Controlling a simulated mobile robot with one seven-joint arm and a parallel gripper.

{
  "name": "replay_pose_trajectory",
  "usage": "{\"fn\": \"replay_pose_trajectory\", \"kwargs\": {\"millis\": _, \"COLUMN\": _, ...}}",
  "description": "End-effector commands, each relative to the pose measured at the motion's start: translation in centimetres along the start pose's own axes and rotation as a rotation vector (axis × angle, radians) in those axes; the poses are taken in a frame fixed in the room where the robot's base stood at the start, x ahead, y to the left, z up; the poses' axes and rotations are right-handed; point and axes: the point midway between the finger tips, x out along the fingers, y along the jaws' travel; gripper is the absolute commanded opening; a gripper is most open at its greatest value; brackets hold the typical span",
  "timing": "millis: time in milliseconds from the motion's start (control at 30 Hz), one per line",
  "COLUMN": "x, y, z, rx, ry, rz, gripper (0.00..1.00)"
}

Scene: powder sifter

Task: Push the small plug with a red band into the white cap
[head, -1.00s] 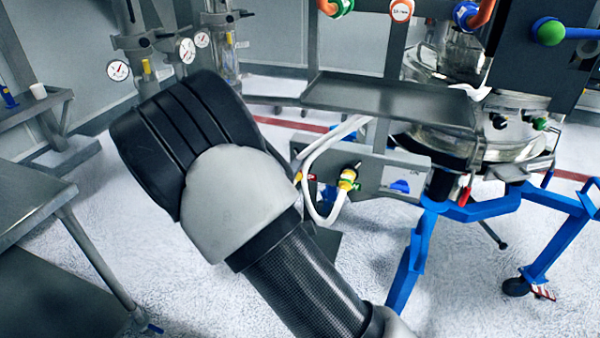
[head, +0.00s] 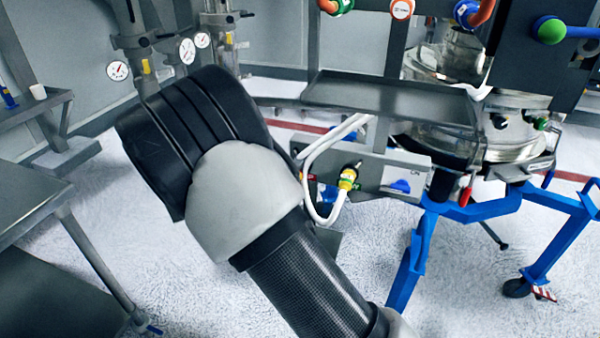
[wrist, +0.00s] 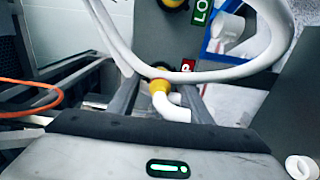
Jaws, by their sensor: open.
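My gripper (wrist: 160,98) shows in the wrist view with its two grey fingers apart. A yellow collar with a white elbow (wrist: 180,98) shows between the fingers; I cannot tell if they touch it. I see no plug with a red band that I can be sure of in either view. A small white cup-like piece (head: 38,91) stands on the left shelf in the head view, and a white open ring (wrist: 301,168) shows at the lower right of the wrist view. I cannot tell which, if either, is the white cap. My arm hides the gripper in the head view.
A looped white hose (head: 312,165) hangs by a grey panel with a yellow-green fitting (head: 347,180). A grey tray (head: 390,97) is above it. The steel sifter (head: 510,135) stands on a blue frame (head: 425,240) at right. A grey table (head: 30,210) is at left.

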Motion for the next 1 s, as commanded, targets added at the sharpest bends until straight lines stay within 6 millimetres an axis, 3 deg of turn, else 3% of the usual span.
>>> {"fn": "replay_pose_trajectory", "kwargs": {"millis": 400, "x": 0.00, "y": -0.01, "z": 0.01, "rx": -0.001, "ry": 0.000, "rz": 0.000, "gripper": 0.45}}
{"fn": "replay_pose_trajectory", "kwargs": {"millis": 700, "x": 0.00, "y": 0.00, "z": 0.01, "rx": 0.000, "ry": 0.000, "rz": 0.000, "gripper": 0.00}}
{"fn": "replay_pose_trajectory", "kwargs": {"millis": 1000, "x": -0.63, "y": -0.03, "z": -0.04, "rx": 0.000, "ry": 0.000, "rz": 0.000, "gripper": 0.00}}
